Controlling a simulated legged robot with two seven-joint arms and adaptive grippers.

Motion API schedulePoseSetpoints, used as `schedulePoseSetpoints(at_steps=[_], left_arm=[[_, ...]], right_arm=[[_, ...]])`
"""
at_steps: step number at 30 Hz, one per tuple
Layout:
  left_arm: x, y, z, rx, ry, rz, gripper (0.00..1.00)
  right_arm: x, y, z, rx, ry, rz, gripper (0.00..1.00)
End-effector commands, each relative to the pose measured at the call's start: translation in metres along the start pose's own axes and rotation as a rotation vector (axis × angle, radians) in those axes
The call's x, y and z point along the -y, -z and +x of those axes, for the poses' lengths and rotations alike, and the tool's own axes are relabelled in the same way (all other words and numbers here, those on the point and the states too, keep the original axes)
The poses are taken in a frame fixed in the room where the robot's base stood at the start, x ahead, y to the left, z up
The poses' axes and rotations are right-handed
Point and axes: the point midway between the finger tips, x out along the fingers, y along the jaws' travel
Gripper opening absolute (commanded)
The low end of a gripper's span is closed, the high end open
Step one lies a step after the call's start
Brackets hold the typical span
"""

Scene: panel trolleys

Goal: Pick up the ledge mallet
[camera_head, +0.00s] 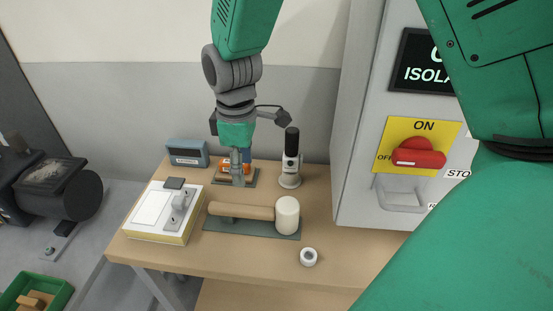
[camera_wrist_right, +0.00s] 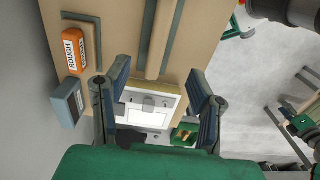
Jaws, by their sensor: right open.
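The mallet (camera_head: 240,211) has a pale wooden handle and a thick cream-white head at its right end. It lies flat on a grey-green mat (camera_head: 230,227) on the wooden bench. Its handle (camera_wrist_right: 163,40) shows at the top of the right wrist view; its head is out of that view. My right gripper (camera_head: 238,172) points down just behind the handle in the head view, apart from it. In the wrist view its two fingers (camera_wrist_right: 158,70) are spread with nothing held between them.
Around the mallet on the bench (camera_head: 265,262) are a white panel box (camera_head: 150,208), a blue-grey device (camera_head: 187,153), an orange block labelled ROUGH (camera_wrist_right: 73,53), a black-and-white upright tool (camera_head: 291,165) and a white ring (camera_head: 308,257). A cabinet with a red switch (camera_head: 418,153) stands right.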

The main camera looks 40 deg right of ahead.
Motion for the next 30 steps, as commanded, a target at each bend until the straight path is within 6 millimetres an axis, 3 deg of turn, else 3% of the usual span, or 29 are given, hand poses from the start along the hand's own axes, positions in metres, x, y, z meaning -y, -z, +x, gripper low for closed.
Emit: schedulePoseSetpoints(at_steps=[3,8,15,23,30], left_arm=[[0.000,0.000,0.014,-0.001,0.000,0.000,0.40],[0.000,0.000,0.015,-0.001,0.000,0.000,0.40],[0.000,0.000,0.018,-0.001,0.000,0.000,0.40],[0.000,0.000,0.019,-0.001,0.000,0.000,0.40],[0.000,0.000,0.019,-0.001,0.000,0.000,0.40]], right_arm=[[0.000,0.000,0.015,0.000,-0.001,0.000,0.50],[0.001,-0.001,0.034,0.002,0.001,-0.001,0.50],[0.000,0.000,0.081,0.002,0.001,0.000,0.50],[0.001,0.000,0.101,0.000,-0.001,0.000,0.50],[0.001,0.000,0.136,0.002,0.001,0.000,0.50]])
